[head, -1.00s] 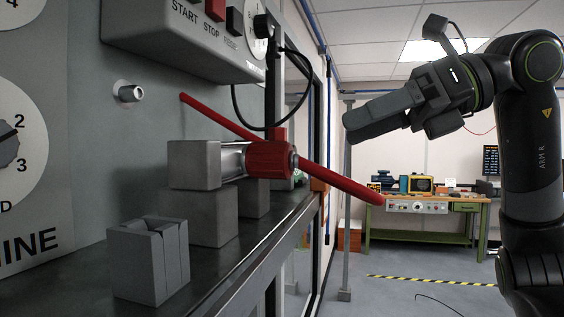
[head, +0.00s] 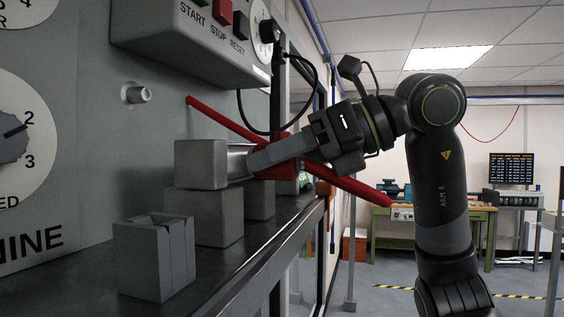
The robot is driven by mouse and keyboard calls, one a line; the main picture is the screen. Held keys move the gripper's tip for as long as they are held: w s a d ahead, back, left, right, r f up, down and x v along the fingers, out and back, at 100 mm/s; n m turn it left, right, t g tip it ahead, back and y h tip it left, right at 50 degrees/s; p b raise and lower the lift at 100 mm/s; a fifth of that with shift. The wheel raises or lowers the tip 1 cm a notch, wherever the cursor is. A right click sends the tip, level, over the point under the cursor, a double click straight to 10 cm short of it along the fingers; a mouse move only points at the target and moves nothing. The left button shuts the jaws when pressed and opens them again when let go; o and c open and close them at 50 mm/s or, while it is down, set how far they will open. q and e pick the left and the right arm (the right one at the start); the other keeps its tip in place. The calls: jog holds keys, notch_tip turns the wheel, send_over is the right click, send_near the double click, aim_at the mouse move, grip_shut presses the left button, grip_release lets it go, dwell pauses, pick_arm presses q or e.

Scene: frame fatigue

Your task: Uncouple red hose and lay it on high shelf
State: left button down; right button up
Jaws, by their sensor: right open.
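The red hose (head: 357,187) runs diagonally across the front of the machine, from upper left by the panel down to the right. Its red coupling (head: 272,170) sits at the end of a silver cylinder on a grey block (head: 201,165). My right gripper (head: 258,163) is at the coupling, with its open fingers in front of it and hiding most of it. Whether the fingers touch the coupling cannot be told. My left gripper is out of view. I cannot pick out the high shelf.
A control box (head: 205,45) with buttons overhangs the ledge (head: 120,270). A slotted grey block (head: 155,258) stands at the front of the ledge. A metal fitting (head: 138,95) sticks out of the panel. A black cable (head: 243,115) loops behind the hose. A workbench (head: 478,215) stands far back.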

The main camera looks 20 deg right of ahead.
aim_at(297, 169)
jog(key=c, duration=1.2)
jog(key=shift+s+d, duration=0.1)
jog(key=shift+d, duration=0.05)
jog(key=shift+s+d+b, duration=0.35)
jog(key=shift+s+d, duration=0.35)
jog(key=shift+d, duration=0.45)
jog(key=shift+s, duration=0.1)
jog(key=shift+s+d, duration=0.25)
jog(key=shift+d, duration=0.15)
